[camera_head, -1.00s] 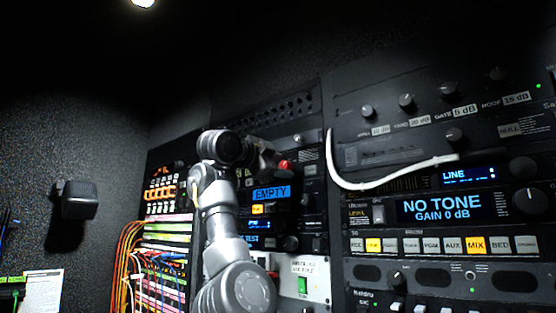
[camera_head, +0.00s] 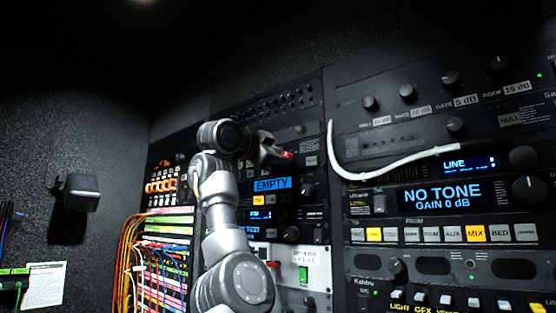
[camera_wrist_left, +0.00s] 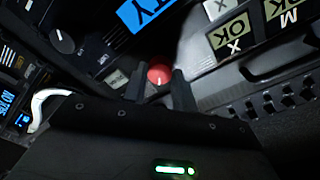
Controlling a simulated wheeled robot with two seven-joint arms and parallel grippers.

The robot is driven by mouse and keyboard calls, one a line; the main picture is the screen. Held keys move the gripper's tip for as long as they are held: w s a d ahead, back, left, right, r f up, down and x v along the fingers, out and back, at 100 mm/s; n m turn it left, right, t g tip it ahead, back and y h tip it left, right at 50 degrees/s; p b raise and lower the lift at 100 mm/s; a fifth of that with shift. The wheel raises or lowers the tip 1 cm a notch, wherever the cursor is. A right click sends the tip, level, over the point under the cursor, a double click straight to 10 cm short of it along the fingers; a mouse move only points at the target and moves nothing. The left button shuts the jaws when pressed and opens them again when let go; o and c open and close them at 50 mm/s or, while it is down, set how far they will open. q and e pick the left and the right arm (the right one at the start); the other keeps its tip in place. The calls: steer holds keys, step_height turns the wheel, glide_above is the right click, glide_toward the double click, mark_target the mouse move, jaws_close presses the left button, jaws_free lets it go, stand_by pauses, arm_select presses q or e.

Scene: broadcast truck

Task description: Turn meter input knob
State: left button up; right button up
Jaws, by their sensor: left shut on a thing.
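A red knob (camera_head: 288,155) with a white mark sits on the rack panel above the blue EMPTY display (camera_head: 272,184). My left gripper (camera_head: 279,151) reaches it from the left and covers part of it in the head view. In the left wrist view the red knob (camera_wrist_left: 159,73) is between the two dark fingertips, and the left gripper (camera_wrist_left: 160,84) is shut on it. No label marking a meter input knob is readable. My right gripper is in neither view.
A white cable (camera_head: 385,172) hangs curved across the right rack. The LINE display (camera_head: 469,163), NO TONE display (camera_head: 441,197) and several knobs are there. Coloured patch cables (camera_head: 135,260) hang at the lower left. A dark box (camera_head: 80,195) is on the left wall.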

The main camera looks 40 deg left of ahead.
arm_select(q)
steer(key=shift+s+r+n+b, duration=0.1)
steer(key=shift+n+b, duration=0.65)
steer(key=shift+n, duration=1.05)
steer(key=shift+r+n+b, duration=0.1)
steer(key=shift+n+b, duration=0.65)
steer(key=shift+n, duration=1.05)
steer(key=shift+t, duration=0.3)
steer(key=o, duration=1)
steer(key=shift+c, duration=0.2)
steer(key=shift+f, duration=0.1)
steer(key=s+b, duration=0.6)
steer(key=s, duration=0.4)
steer(key=shift+s+f, duration=0.2)
steer(key=shift+s, duration=0.1)
